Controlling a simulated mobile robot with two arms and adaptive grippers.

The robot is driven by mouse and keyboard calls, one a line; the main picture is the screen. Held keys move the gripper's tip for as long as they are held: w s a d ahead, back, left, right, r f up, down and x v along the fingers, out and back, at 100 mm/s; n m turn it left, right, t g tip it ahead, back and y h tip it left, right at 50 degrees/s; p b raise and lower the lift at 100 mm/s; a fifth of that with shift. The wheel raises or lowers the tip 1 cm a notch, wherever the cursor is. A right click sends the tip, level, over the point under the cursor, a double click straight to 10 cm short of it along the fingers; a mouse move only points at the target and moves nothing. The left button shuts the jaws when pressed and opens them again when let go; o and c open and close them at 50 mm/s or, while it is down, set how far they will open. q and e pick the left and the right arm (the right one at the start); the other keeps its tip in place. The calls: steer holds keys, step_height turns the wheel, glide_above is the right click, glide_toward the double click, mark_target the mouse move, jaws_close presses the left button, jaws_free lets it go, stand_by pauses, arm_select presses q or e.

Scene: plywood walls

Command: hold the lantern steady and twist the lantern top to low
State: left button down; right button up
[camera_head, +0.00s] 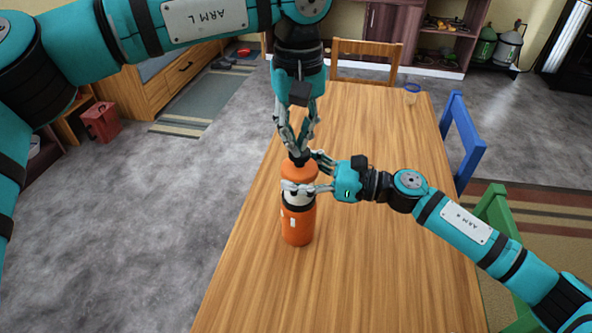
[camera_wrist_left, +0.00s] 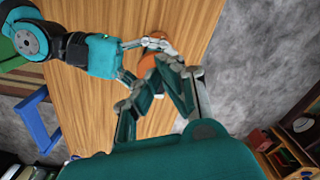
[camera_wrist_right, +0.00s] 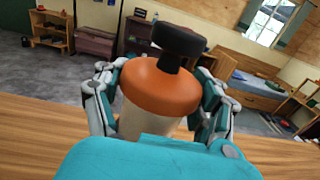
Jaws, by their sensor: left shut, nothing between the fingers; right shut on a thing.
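The lantern (camera_head: 298,228) stands upright on the wooden table, with an orange body, a pale middle band, an orange top (camera_wrist_right: 160,88) and a black knob (camera_wrist_right: 178,40). My right gripper (camera_head: 308,188) is shut around its upper part from the right, with fingers on both sides in the right wrist view. My left gripper (camera_head: 299,148) points down over the knob, shut and empty. No left finger shows around the knob in the right wrist view. In the left wrist view, the left fingers partly hide the lantern's orange part (camera_wrist_left: 147,64).
A red container (camera_head: 101,121) is at the left.

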arm_select(q)
glide_above(309, 171)
steer(key=s+a, duration=0.2)
steer(key=shift+a+f, duration=0.1)
steer(key=shift+f, duration=2.1)
steer(key=shift+w, duration=0.8)
steer(key=shift+d, duration=0.25)
steer(key=shift+w+d, duration=0.15)
steer(key=shift+d, duration=0.55)
steer(key=shift+w+d+f, duration=0.1)
steer(key=shift+d, duration=0.05)
steer(key=shift+s+d, duration=0.2)
steer(key=shift+s, duration=0.05)
step_height(309, 171, up, 6)
